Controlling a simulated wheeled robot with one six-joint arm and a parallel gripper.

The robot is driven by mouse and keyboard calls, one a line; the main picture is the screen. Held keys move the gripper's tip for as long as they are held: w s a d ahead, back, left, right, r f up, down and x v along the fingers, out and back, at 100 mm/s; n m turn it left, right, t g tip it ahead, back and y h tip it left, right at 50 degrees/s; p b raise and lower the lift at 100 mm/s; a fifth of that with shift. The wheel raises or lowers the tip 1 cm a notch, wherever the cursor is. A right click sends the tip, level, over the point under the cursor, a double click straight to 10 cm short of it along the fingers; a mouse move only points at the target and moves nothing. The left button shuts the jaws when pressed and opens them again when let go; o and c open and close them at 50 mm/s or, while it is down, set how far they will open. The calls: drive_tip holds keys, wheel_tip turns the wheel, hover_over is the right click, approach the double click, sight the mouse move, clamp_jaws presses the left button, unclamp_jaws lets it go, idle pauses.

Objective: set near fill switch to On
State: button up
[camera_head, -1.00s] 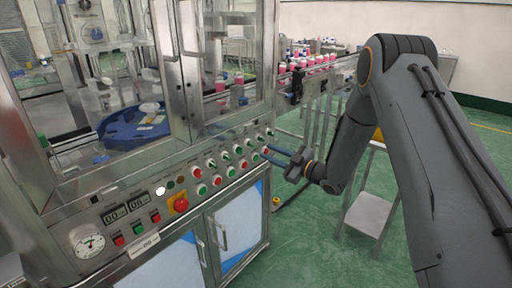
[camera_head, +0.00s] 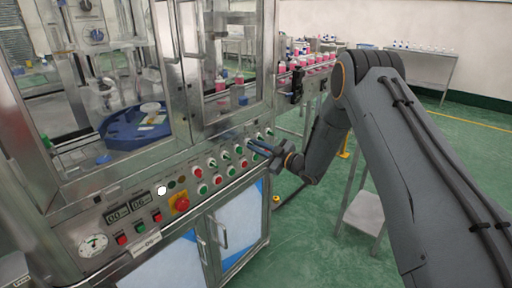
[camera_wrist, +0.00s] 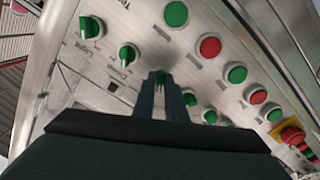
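My gripper (camera_head: 258,147) reaches the sloped control panel (camera_head: 150,205) from the right, among its rotary switches. In the wrist view my two blue-grey fingers (camera_wrist: 161,95) stand apart by a narrow gap, pointing at the panel. A green switch knob (camera_wrist: 160,77) shows between their tips; I cannot tell whether they touch it. Two other green rotary switches, one at the upper left (camera_wrist: 91,27) and one closer (camera_wrist: 128,54), lie clear of the fingers. The labels are too small or hidden to tell which is the near fill switch.
Green (camera_wrist: 176,14) and red (camera_wrist: 209,46) push buttons sit close by on the panel. A red emergency stop on yellow (camera_head: 180,203) is further left. Glass and metal framing (camera_head: 190,80) rises behind the panel. Green floor (camera_head: 315,240) lies open in front to the right.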

clamp_jaws()
drive_tip(key=shift+m, duration=0.3)
drive_tip(key=m+b, duration=0.2)
drive_tip(key=m, duration=0.9)
drive_tip(key=shift+b, duration=0.3)
drive_tip(key=shift+m, duration=0.3)
drive_tip(key=shift+o, duration=2.4)
unclamp_jaws()
